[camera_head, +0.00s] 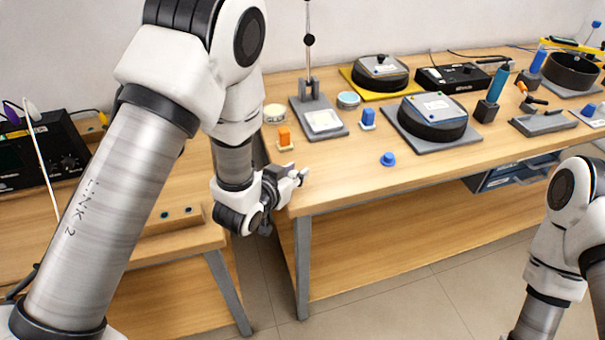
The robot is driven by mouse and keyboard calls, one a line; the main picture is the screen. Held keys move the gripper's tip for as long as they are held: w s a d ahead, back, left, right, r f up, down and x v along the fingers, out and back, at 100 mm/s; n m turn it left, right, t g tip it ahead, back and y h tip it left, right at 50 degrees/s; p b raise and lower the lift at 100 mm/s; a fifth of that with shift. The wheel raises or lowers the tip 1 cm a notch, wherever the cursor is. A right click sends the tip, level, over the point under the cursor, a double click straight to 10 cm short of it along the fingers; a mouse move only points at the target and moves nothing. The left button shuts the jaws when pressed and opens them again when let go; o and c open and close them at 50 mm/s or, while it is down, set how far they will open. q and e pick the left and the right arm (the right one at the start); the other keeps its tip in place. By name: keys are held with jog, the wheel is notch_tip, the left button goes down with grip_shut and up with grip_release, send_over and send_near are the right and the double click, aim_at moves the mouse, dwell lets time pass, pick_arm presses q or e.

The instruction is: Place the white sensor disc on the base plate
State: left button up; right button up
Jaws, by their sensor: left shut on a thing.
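My left gripper (298,178) is in front of the near left corner of the right-hand table, shut on a small whitish thing that its fingers mostly hide. I cannot tell from this view whether that thing is the white sensor disc. A grey base plate (335,131) with an upright rod and a pale square pad lies on the table, beyond and slightly right of the gripper. A round cream-topped piece (274,112) stands left of that plate, and a flat pale-blue-topped disc (348,100) lies to its right. My right arm shows at the lower right, but its gripper is out of view.
An orange block (285,138) stands near the table's left edge. A blue block (368,119), a blue knob (388,159) and a dark round device (433,116) on a grey plate are farther right. A gap separates this wooden table (340,176) from the left table (170,255).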

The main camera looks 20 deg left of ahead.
pick_arm(q)
jog(key=w, duration=0.2)
jog(key=w+d, duration=0.1)
jog(key=w, duration=0.1)
jog(key=shift+w+f+p, duration=0.1)
jog(key=shift+p, duration=0.25)
notch_tip(320, 180, down, 3)
jog(key=shift+r+p, duration=0.1)
jog(key=shift+p, duration=0.3)
jog(key=shift+a+f, duration=0.1)
jog(key=shift+f, duration=0.25)
jog(key=o, duration=0.9)
jog(key=shift+o, duration=0.2)
